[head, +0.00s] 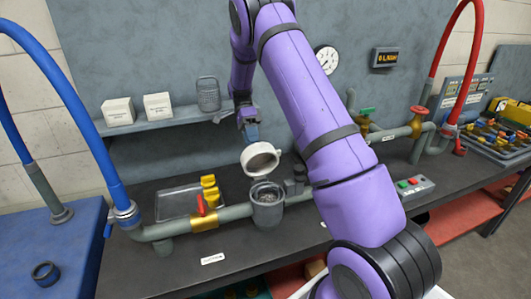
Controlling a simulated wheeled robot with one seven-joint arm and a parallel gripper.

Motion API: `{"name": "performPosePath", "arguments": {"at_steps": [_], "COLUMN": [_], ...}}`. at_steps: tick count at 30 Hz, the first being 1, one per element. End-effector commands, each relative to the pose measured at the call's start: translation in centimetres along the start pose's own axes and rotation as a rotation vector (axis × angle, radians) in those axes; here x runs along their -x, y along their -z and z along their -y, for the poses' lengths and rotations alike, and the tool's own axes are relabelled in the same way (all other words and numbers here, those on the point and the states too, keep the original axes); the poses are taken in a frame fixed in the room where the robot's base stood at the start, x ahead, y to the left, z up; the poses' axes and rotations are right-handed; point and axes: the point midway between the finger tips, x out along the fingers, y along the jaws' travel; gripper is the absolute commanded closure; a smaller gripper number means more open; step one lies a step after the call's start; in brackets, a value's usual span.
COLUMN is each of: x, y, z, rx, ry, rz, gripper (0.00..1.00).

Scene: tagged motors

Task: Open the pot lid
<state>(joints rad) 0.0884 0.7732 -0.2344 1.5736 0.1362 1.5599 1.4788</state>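The pot (267,211) is a grey cylinder in the pipe line on the dark bench, with its round mouth uncovered and something grainy or meshed inside. The round pot lid (262,160) is tilted up above the pot's back rim, with its pale inner side towards me. Whether a hinge joins it to the pot is not clear. My gripper (251,132) is at the lid's upper edge, close to or touching it. Its fingers are small and partly hidden, so I cannot see whether they grip the lid.
A red-handled valve (201,205) is on the pipe left of the pot. A metal tray (178,203) with yellow parts lies behind it. A button box (410,187) stands to the right. A shelf (150,126) holds two white boxes. My purple arm crosses the middle.

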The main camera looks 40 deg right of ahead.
Motion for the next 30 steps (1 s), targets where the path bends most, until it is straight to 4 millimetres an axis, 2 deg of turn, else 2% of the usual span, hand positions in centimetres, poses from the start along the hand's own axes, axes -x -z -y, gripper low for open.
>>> {"name": "performPosePath", "arguments": {"at_steps": [2, 21, 30], "x": [1.0, -7.0, -8.9], "y": [0.2, 0.8, 0.8], "z": [-0.9, -10.7, -13.3], "rx": [-0.001, -0.005, -0.005], "ry": [0.001, -0.003, -0.002], "rz": [-0.001, -0.002, -0.002], "gripper": [0.62, 0.62, 0.62]}}
